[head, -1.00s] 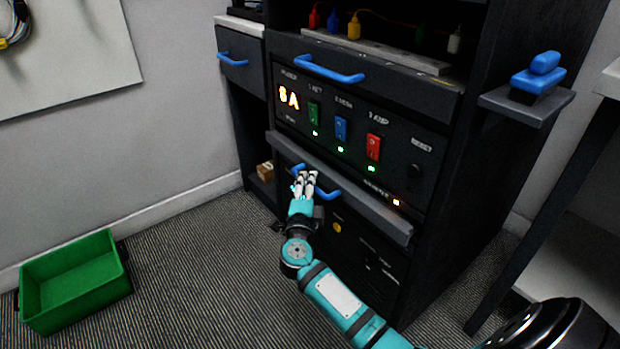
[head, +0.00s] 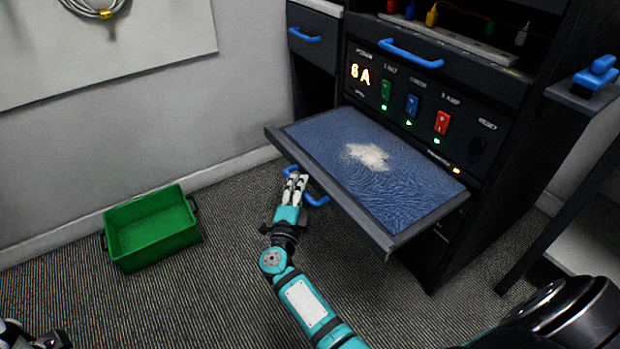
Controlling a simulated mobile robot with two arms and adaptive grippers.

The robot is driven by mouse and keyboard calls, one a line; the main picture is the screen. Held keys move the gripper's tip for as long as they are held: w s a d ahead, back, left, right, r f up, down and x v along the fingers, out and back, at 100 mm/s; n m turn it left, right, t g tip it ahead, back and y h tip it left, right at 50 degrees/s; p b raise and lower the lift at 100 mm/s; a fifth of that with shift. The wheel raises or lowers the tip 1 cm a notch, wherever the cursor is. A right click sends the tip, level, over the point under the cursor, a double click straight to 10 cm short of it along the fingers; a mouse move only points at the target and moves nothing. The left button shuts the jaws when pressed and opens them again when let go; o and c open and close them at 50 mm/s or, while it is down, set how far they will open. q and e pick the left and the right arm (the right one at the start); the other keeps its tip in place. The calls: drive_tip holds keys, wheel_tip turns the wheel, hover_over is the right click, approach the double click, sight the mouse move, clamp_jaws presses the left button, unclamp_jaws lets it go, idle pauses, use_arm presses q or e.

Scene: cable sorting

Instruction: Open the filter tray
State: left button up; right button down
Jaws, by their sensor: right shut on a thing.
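The filter tray (head: 414,205) is pulled well out of the dark cabinet. Its blue filter mat shows, with a pale patch of dust or fluff (head: 367,156) near the middle. The tray's blue handle (head: 316,198) is on its front face. My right gripper (head: 296,176) is shut on this handle at its left part, and the fingers hide some of it. Part of my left gripper (head: 35,335) shows in the bottom left corner, away from the tray; its fingers cannot be made out.
A green bin (head: 152,229) stands on the floor at left. Carpet in front is clear.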

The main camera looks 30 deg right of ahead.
drive_tip(key=shift+s+a+f, duration=0.15)
drive_tip(key=shift+a+f, duration=0.15)
drive_tip(key=shift+a, duration=0.1)
drive_tip(key=c, duration=1.4)
unclamp_jaws()
drive_tip(key=shift+o, duration=0.6)
drive_tip(key=shift+r, duration=0.1)
